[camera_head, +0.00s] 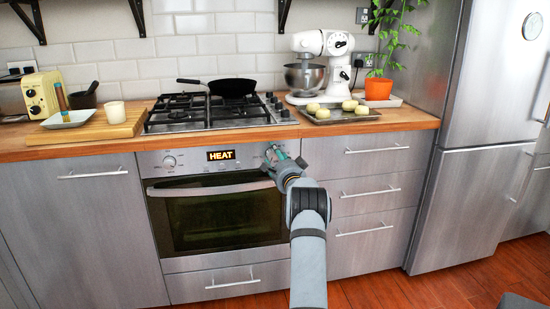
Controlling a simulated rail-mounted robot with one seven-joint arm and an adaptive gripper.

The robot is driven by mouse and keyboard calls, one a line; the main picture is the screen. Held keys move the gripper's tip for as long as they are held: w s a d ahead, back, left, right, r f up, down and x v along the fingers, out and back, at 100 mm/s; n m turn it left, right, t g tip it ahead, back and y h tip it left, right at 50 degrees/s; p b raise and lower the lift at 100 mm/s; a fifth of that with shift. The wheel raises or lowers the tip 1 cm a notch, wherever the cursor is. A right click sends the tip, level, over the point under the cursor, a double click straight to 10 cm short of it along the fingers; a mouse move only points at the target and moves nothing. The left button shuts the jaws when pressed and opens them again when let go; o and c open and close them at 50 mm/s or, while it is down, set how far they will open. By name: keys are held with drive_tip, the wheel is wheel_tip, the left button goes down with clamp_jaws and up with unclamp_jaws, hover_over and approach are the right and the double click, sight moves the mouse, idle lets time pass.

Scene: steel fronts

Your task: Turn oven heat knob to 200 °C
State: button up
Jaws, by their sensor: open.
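The oven (215,215) is built in under the worktop, with its door closed. A round knob (170,161) is on the left of the oven panel. My gripper (272,153) is open at the right end of the panel, in front of where a second knob would sit. The gripper covers that spot, so I cannot tell the knob's angle or whether the fingers touch it. No temperature figure is readable.
The oven door handle (205,189) runs below the panel, close under my gripper. A gas hob (215,112) with a black pan (233,87) is above. Drawers (375,190) and a steel fridge (480,130) stand to the right.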

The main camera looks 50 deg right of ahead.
drive_tip(key=shift+w+f, duration=0.1)
drive_tip(key=shift+f, duration=0.05)
drive_tip(key=shift+a, duration=0.1)
drive_tip(key=shift+a, duration=0.15)
drive_tip(key=v, duration=1.1)
drive_tip(key=shift+s, duration=0.45)
drive_tip(key=shift+x, duration=6)
drive_tip(key=shift+a, duration=0.2)
